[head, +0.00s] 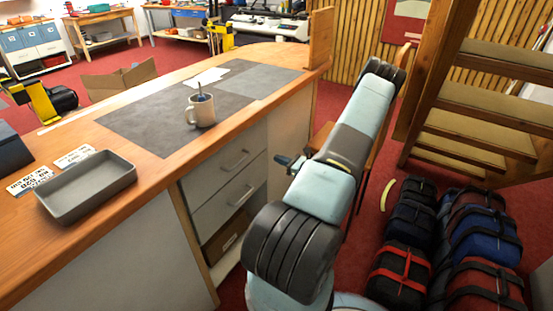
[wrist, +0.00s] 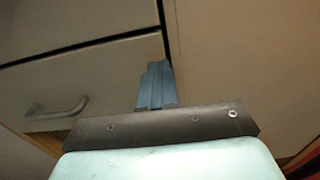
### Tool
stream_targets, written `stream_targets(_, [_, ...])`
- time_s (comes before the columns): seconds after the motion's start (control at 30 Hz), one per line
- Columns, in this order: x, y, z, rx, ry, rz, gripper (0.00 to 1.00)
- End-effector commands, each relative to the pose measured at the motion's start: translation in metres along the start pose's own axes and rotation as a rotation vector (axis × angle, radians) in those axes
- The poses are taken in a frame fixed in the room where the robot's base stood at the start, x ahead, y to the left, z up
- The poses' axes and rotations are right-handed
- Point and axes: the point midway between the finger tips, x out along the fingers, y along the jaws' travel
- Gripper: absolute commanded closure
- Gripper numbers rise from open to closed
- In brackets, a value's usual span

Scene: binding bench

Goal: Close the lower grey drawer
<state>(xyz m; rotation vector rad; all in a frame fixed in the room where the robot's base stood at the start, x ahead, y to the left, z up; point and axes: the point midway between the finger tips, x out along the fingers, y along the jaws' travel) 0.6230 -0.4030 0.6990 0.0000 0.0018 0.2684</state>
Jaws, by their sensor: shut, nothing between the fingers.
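The lower grey drawer (head: 226,202) is in the bench's front, below the upper grey drawer (head: 220,166). Its front looks close to flush with the cabinet; I cannot tell whether a small gap is left. Its bar handle (head: 241,196) also shows at the left of the wrist view (wrist: 57,109). My gripper (head: 281,160) is shut and empty, to the right of the drawer fronts in the head view. In the wrist view, its fingers (wrist: 156,70) point at the drawer's right edge, beside the dark upright seam. Contact cannot be told.
An open compartment under the drawers holds a cardboard box (head: 224,237). A mug (head: 201,110) and a grey tray (head: 87,187) stand on the bench top (head: 155,170). Several bags (head: 480,235) lie on the floor at right, near wooden steps (head: 490,105).

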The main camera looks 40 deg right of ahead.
Motion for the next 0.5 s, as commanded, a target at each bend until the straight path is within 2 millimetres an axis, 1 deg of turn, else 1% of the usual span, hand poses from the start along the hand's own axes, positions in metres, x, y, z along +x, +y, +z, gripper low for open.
stream_targets(0.03, [-0.011,-0.001,0.000,0.000,0.001,-0.001,1.00])
stream_targets(0.1, [-0.027,-0.001,0.000,0.001,0.002,-0.003,1.00])
stream_targets(0.3, [-0.065,-0.002,0.000,0.000,0.003,-0.003,1.00])
stream_targets(0.4, [-0.080,-0.002,0.000,0.000,0.002,-0.003,1.00])
stream_targets(0.5, [-0.090,-0.002,-0.001,0.000,0.003,-0.003,1.00])
